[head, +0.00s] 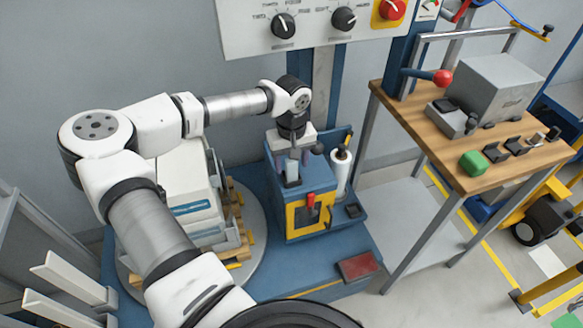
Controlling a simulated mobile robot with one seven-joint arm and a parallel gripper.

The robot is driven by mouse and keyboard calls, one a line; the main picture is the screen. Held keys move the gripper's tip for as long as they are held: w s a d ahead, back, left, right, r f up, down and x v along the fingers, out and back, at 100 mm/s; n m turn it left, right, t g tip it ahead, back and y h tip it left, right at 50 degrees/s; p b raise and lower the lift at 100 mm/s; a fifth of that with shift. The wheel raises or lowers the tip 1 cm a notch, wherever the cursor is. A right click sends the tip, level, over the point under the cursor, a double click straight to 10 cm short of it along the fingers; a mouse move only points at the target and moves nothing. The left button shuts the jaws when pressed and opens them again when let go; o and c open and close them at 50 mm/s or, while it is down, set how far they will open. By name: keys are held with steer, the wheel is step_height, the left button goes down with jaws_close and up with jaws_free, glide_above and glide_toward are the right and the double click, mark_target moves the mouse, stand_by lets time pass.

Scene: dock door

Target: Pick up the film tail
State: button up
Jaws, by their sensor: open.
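My gripper (293,158) points down over the top of a blue and yellow machine (308,205) in the head view. Its jaws are open, but they are small and partly hidden by the wrist. A white film roll (341,172) stands upright just to the right of the gripper. I cannot pick out a film tail clearly; its end may be hidden by the gripper or the machine top. Whether anything lies between the fingers is too small to tell.
White boxes (188,195) stand on a pallet on the round turntable (262,235), left of the machine. A control panel (312,42) with knobs hangs above.

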steer(key=c, duration=1)
steer(key=shift+c, duration=0.2)
